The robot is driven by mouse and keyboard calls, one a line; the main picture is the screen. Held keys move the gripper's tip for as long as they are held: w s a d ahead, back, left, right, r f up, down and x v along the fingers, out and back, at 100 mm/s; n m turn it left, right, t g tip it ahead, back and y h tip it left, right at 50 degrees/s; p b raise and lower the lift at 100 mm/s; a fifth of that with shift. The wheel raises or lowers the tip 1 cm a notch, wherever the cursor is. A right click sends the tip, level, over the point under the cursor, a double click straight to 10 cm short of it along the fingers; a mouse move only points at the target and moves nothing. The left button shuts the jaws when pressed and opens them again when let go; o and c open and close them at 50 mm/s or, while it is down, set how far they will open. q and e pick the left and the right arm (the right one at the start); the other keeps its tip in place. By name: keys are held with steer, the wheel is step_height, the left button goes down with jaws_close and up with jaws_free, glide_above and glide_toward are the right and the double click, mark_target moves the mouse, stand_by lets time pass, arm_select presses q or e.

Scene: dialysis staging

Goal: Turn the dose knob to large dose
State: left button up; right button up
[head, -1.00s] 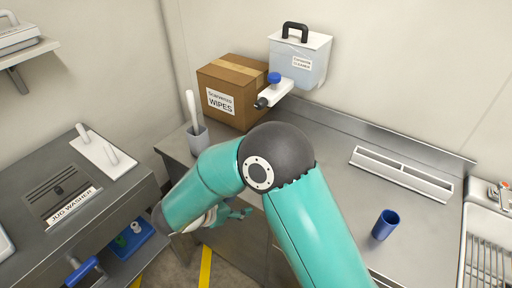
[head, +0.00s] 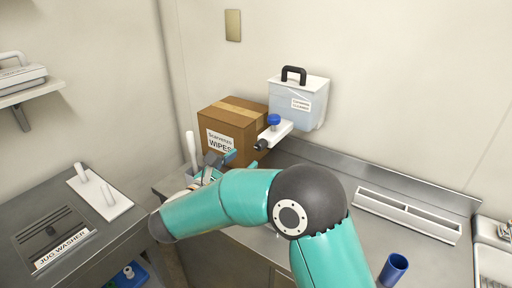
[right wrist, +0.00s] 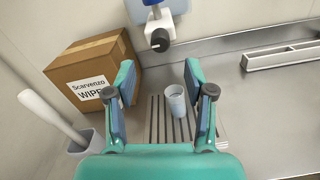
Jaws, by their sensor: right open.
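A white dispenser (head: 282,134) sticks out from the front of a translucent, white-lidded cleaner container (head: 301,98) on the wall. It has a blue knob (head: 273,119) on top and a black knob (head: 261,144) at its front end. The black knob also shows in the right wrist view (right wrist: 160,41), with a small pale mark on it; I cannot read its setting. My right gripper (head: 221,163) is open and empty, in front of the wipes box, below and left of the black knob. In the right wrist view, its fingers (right wrist: 160,75) are spread below the knob, apart from it.
The wipes box (head: 232,132) stands left of the dispenser. A light-blue cup (right wrist: 176,100) stands on a slatted tray (right wrist: 158,128) below the dispenser. A white-handled brush in a holder (right wrist: 78,140) is at left. A dark blue cup (head: 393,269) is at right; the counter between is clear.

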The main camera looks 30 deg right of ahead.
mark_target(257, 148)
steer(key=p+x, duration=0.1)
steer(key=x, duration=0.6)
